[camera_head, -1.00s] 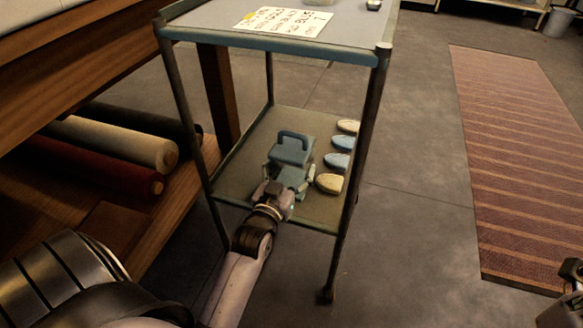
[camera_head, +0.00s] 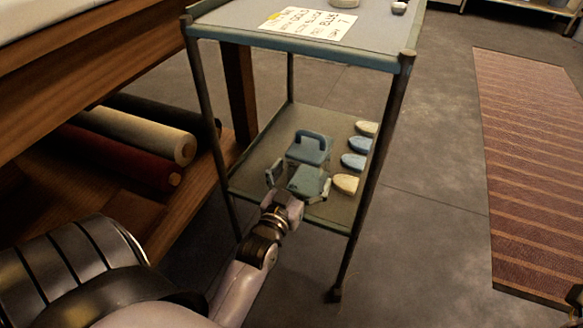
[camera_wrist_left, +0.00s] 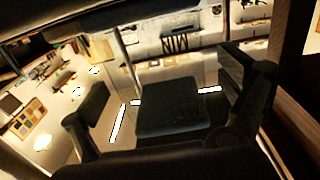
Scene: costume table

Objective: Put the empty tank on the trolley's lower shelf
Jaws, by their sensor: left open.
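The tank (camera_head: 308,149) is a blue-teal box with a dark blue loop handle on top. It stands upright on the trolley's lower shelf (camera_head: 262,165), towards the left of the row of pads. My left gripper (camera_head: 300,181) is open at the tank's near side, its two fingers spread apart and clear of it. In the left wrist view a dark block (camera_wrist_left: 170,105) shows between the spread fingers; it is too dark to make out detail. A dark part at the right edge of the head view seems to be my right gripper (camera_head: 575,297), mostly cut off.
Several cream and blue oval pads (camera_head: 357,145) lie along the shelf's right side. The trolley's top (camera_head: 240,18) carries a handwritten sign (camera_head: 309,23); its corner posts frame the lower shelf. Fabric rolls (camera_head: 135,135) lie under a wooden table at left. A striped rug (camera_head: 530,170) lies right.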

